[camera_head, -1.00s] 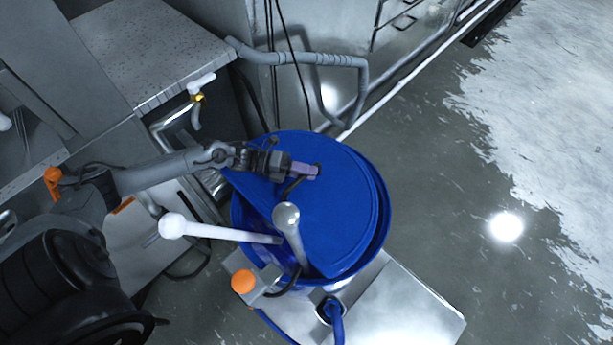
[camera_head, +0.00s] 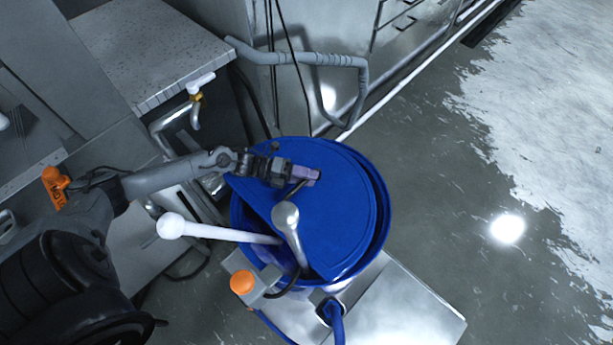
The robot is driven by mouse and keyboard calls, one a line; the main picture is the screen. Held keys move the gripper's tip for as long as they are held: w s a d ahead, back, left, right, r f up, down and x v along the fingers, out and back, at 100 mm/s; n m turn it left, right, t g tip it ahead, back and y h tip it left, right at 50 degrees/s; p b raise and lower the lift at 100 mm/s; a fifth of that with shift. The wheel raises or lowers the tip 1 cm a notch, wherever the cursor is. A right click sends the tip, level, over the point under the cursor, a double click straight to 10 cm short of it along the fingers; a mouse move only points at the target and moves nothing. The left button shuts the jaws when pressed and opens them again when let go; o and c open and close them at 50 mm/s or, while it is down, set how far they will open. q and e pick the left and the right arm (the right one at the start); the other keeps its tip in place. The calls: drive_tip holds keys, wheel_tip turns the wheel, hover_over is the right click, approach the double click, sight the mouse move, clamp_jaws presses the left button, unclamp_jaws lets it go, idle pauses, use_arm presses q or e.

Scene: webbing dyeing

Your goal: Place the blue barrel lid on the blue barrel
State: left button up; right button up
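The blue barrel (camera_head: 381,229) stands on a metal platform in the middle of the camera_head view. The blue barrel lid (camera_head: 340,215), a flat disc with a cut-out on its near left side, lies over the barrel's top and covers most of it. A crescent of the barrel's rim shows at the right. My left gripper (camera_head: 312,176) reaches in from the left over the lid's upper part. Its fingers are at a dark handle on the lid; whether they are closed around it is too small to tell. My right gripper is not in view.
A white-knobbed rod (camera_head: 200,230) and a grey-knobbed rod (camera_head: 289,228) stick out through the lid's cut-out. An orange knob (camera_head: 242,282) and a blue hose (camera_head: 336,318) are at the front. A speckled counter (camera_head: 150,50) stands upper left. The floor at right is clear.

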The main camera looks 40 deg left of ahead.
use_arm(q)
drive_tip(key=shift+s+a+r, duration=0.1)
drive_tip(key=shift+s+a, duration=0.25)
drive_tip(key=shift+a, duration=0.1)
drive_tip(key=v, duration=0.6)
drive_tip(key=shift+s+a, duration=0.1)
drive_tip(key=shift+a, duration=0.05)
drive_tip(key=shift+r, duration=0.1)
